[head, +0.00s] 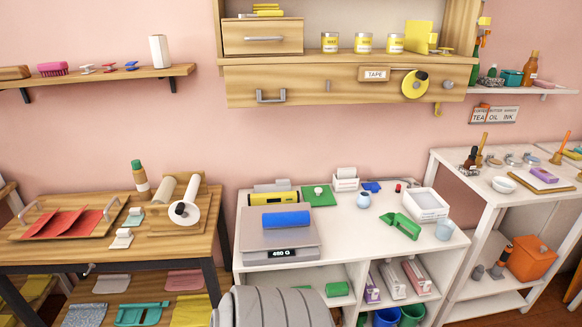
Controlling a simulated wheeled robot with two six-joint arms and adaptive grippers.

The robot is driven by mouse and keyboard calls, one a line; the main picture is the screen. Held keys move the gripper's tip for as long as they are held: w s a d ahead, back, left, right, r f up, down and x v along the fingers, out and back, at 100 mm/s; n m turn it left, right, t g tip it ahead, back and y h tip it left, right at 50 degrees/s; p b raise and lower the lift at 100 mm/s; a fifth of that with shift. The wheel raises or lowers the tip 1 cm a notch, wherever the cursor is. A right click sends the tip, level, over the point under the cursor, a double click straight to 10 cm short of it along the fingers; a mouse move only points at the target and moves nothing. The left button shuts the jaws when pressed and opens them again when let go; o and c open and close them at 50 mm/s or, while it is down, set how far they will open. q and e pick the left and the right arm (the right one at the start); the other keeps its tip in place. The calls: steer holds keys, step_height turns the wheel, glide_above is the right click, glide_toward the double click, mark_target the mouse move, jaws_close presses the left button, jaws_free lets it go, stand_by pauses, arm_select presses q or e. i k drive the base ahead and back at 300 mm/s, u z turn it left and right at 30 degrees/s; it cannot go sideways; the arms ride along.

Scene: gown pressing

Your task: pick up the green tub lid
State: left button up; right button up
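A flat green square piece with a small pale knob, which looks like the green tub lid (319,194), lies on the white table (350,252). It is behind the scale and right of a yellow-and-black item. A green scoop (401,225) lies on the same table, to the right and nearer. Another flat green item (338,289) is partly visible in the compartment below.
The wooden cabinet (340,84) overhangs behind. The tabletop between scale and scoop is clear.

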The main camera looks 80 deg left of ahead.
mark_target(319, 195)
steer(key=k, duration=0.4)
steer(key=u, duration=0.9)
